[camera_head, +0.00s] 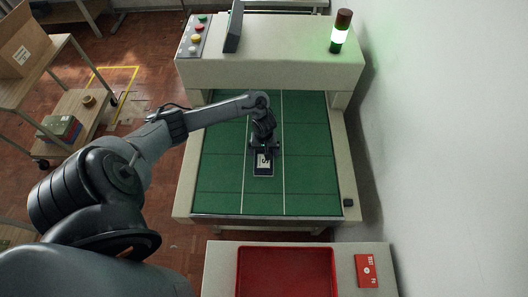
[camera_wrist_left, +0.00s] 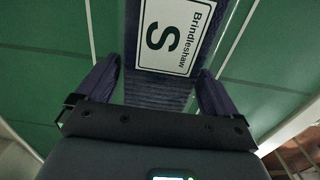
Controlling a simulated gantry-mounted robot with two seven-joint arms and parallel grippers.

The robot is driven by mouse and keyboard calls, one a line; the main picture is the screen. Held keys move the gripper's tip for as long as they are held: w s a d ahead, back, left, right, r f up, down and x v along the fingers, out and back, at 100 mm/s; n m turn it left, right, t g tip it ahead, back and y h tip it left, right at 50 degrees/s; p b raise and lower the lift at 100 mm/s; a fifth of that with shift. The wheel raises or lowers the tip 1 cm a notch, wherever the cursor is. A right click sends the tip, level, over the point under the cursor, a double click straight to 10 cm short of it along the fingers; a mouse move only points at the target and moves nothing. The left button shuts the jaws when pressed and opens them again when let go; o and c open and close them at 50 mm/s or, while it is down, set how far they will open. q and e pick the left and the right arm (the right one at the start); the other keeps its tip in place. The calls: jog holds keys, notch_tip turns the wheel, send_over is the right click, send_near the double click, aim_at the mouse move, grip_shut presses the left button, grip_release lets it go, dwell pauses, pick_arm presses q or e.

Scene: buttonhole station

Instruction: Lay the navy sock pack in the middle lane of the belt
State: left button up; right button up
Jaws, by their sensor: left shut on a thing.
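The navy sock pack (camera_head: 263,170) shows in the head view over the belt's middle lane, between the two white lines. In the left wrist view the pack (camera_wrist_left: 158,90) is ribbed navy with a white label reading "Brindleshaw S". My left gripper (camera_head: 263,150) is shut on the pack's near-wrist end, one finger along each side, as the left wrist view (camera_wrist_left: 157,75) shows. The green belt (camera_head: 312,170) lies below. I cannot tell whether the pack touches the belt or hangs just above it. My right gripper is not in view.
A red tray (camera_head: 285,250) and a red card (camera_head: 367,271) lie on the near table. A machine housing (camera_head: 275,65) with a lit green lamp (camera_head: 339,38) spans the belt's far end. A wall stands right; a wooden trolley (camera_head: 75,105) stands left. The belt is otherwise clear.

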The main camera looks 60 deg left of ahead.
pick_arm(q)
jog(key=o, duration=0.9)
jog(key=shift+c, duration=0.2)
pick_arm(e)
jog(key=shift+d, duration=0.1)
